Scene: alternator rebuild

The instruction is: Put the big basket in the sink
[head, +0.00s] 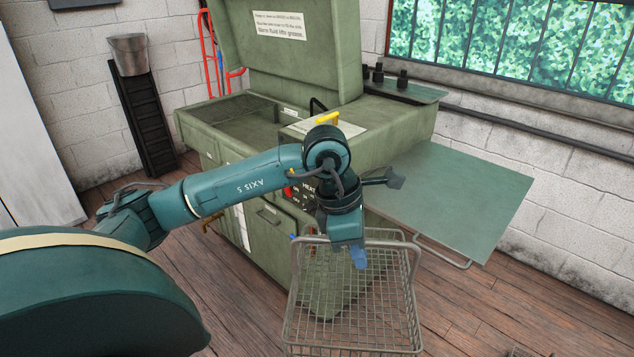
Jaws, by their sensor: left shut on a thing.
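The big basket (402,294) is a grey wire-mesh basket in the lower middle of the head view, in front of the green washer cabinet. My left gripper (358,256), with blue fingertips, points down and is shut at the basket's far upper rim. The exact grip on the wire is partly hidden by the gripper. The basket hangs clear of the sink, over the floor as seen from here. The sink (213,128) is the basin in the top of the green cabinet, with its lid raised and a dark mesh inside. My forearm hides part of its front. My right gripper is not in view.
A flat green side shelf (455,195) sticks out at the cabinet's right and is bare. A yellow-handled item (327,119) sits by the sink's right side. A metal bucket (130,55) stands on a dark rack at the left wall. The raised lid (300,55) bounds the back.

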